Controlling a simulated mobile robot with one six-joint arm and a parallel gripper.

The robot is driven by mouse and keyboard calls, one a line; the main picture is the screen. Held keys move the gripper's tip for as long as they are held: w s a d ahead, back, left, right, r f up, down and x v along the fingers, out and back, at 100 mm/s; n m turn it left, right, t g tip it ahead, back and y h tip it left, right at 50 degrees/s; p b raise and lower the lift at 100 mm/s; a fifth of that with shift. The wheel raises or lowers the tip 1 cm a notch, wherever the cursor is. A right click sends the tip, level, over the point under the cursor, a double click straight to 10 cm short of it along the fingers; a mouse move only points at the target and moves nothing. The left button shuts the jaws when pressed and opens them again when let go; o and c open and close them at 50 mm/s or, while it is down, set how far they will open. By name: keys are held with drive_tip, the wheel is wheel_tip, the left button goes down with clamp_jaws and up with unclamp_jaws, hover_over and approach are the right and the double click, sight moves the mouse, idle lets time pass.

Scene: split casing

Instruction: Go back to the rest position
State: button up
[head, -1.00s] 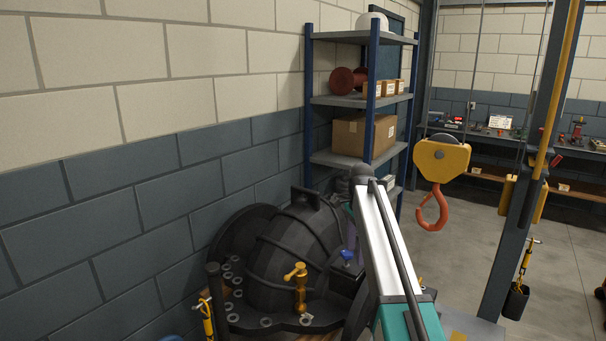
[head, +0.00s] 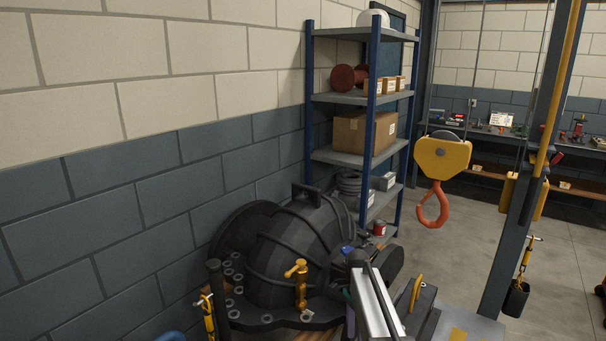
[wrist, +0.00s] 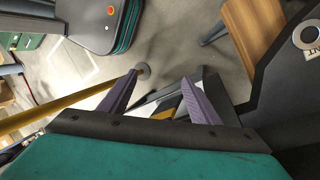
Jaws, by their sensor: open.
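My gripper (wrist: 162,90) shows in the wrist view with its two purple fingers spread apart. Nothing is between the fingertips. Beyond them are the floor and dark and yellow parts that I cannot identify. In the head view my white arm link stands low at the bottom centre, just right of the black domed casing (head: 282,262). The fingers are not clearly visible there. The casing has a yellow valve (head: 301,287) on its front and several nuts along its flange.
A blue-framed shelf (head: 363,160) with boxes stands behind the casing. A yellow hoist block with an orange hook (head: 434,205) hangs right of it, near a dark post (head: 520,180). A wooden surface (wrist: 258,35) shows in the wrist view. Open floor lies at right.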

drive_tip(key=s+f+n+g, duration=0.2)
drive_tip(key=s+f+n, duration=0.1)
drive_tip(key=s+f, duration=1.75)
drive_tip(key=s+f+n, duration=0.3)
drive_tip(key=s+n, duration=0.3)
drive_tip(key=s, duration=0.5)
drive_tip(key=s+f+n, duration=0.3)
drive_tip(key=s+n, duration=0.3)
drive_tip(key=s, duration=0.5)
drive_tip(key=shift+s, duration=0.2)
drive_tip(key=shift+a, duration=0.1)
